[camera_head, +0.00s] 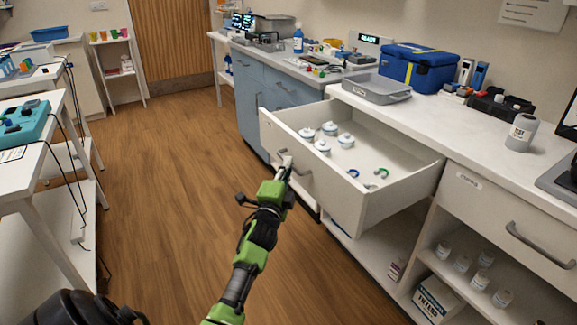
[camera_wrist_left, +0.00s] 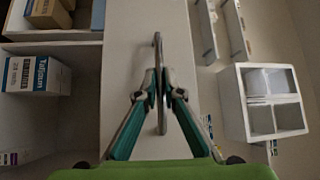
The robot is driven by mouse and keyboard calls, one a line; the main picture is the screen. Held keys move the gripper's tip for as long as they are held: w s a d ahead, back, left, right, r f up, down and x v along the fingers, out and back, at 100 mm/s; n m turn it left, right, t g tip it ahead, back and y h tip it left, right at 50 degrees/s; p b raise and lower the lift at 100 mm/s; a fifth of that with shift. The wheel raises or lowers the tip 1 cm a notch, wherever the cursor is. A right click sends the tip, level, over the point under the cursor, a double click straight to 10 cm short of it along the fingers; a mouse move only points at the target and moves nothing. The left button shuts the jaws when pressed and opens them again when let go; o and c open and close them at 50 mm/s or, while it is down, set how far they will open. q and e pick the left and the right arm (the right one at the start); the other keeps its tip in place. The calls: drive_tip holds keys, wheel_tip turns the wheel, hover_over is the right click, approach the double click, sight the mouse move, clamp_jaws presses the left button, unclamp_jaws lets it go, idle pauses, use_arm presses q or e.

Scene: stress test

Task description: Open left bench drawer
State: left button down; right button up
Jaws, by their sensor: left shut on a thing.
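The left bench drawer (camera_head: 350,208) is white and stands pulled well out from under the white bench in the head view. Inside it lie several white lidded jars (camera_head: 346,140) and small blue and green rings (camera_head: 353,173). My left gripper (camera_head: 285,162) is at the drawer front and is shut on its grey handle (camera_head: 307,172). In the left wrist view, the two teal-edged fingers (camera_wrist_left: 160,88) close on the handle bar (camera_wrist_left: 160,120) against the drawer front (camera_wrist_left: 130,55). My right gripper is not in view.
Another closed drawer with a handle (camera_head: 540,245) is at the right. Open shelves below hold white bottles (camera_head: 462,263) and a box (camera_head: 436,300). A blue case (camera_head: 425,68) and grey tray (camera_head: 376,90) stand on the bench. The wooden floor (camera_head: 165,190) is clear left of the drawer.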

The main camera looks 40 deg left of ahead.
use_arm(q)
drive_tip(key=c, duration=2.2)
unclamp_jaws()
drive_tip(key=shift+o, duration=0.2)
drive_tip(key=v, duration=1.2)
